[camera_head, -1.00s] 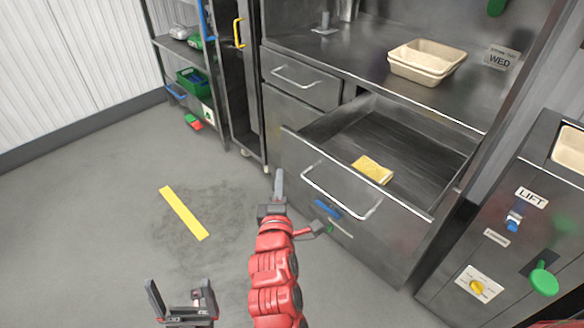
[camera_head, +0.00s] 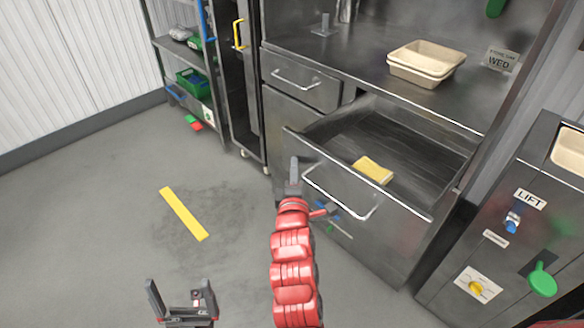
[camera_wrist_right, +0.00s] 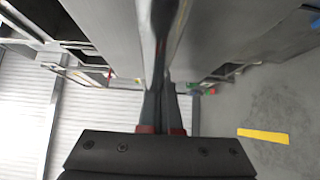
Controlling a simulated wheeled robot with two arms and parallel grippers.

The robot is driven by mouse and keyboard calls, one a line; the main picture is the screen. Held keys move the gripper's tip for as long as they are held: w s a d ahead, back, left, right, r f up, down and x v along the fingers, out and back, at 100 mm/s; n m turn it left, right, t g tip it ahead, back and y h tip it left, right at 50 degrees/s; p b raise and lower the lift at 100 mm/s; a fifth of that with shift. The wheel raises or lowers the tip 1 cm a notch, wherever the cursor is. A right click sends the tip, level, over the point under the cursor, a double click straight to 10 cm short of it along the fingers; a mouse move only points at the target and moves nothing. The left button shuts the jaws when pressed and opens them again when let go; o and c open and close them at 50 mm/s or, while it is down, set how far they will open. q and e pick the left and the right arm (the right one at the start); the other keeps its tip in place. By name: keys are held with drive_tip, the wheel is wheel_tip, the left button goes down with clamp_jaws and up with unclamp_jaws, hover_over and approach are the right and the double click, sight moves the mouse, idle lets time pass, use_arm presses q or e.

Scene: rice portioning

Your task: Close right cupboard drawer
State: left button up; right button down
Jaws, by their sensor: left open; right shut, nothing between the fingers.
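The right cupboard drawer (camera_head: 405,228) is pulled well out, with a silver bar handle (camera_head: 340,203) on its front. A yellow sponge-like block (camera_head: 373,170) lies inside it. My right gripper (camera_head: 294,165) is shut and empty, at the left end of the drawer front, near the handle's left end. Whether it touches the drawer cannot be told. In the right wrist view the shut fingers (camera_wrist_right: 162,75) point along a grey metal surface. My left gripper (camera_head: 182,302) is open and empty over the floor at the lower left.
A shut drawer (camera_head: 300,82) sits to the left. Beige trays (camera_head: 425,62) stand on the steel counter (camera_head: 340,52). A control panel marked LIFT (camera_head: 500,215) stands to the right. A shelf with a green crate (camera_head: 192,82) is at the back left. The floor around the yellow strip (camera_head: 184,213) is clear.

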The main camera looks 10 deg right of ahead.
drive_tip(key=w+d+p, duration=0.2)
drive_tip(key=d, duration=0.1)
drive_tip(key=w+d+p, duration=0.2)
drive_tip(key=w+d, duration=0.1)
drive_tip(key=d, duration=0.1)
drive_tip(key=w+d+p, duration=0.2)
drive_tip(key=w+d, duration=0.1)
drive_tip(key=d, duration=0.1)
drive_tip(key=shift+w+d+r, duration=0.1)
drive_tip(key=shift+w+r, duration=0.15)
drive_tip(key=shift+r, duration=0.1)
drive_tip(key=w+d+p, duration=0.1)
drive_tip(key=w+d, duration=0.2)
drive_tip(key=w+d+p, duration=0.1)
drive_tip(key=w+d, duration=0.2)
drive_tip(key=d, duration=0.1)
drive_tip(key=w+d+p, duration=0.1)
drive_tip(key=w+d, duration=0.2)
drive_tip(key=d, duration=0.1)
drive_tip(key=shift+d+f, duration=0.2)
drive_tip(key=shift+w+d+f, duration=0.15)
drive_tip(key=shift+w+d, duration=0.05)
drive_tip(key=shift+d, duration=0.1)
drive_tip(key=shift+w+d, duration=0.3)
drive_tip(key=shift+d+r, duration=0.1)
drive_tip(key=shift+r, duration=0.1)
drive_tip(key=shift+d, duration=0.1)
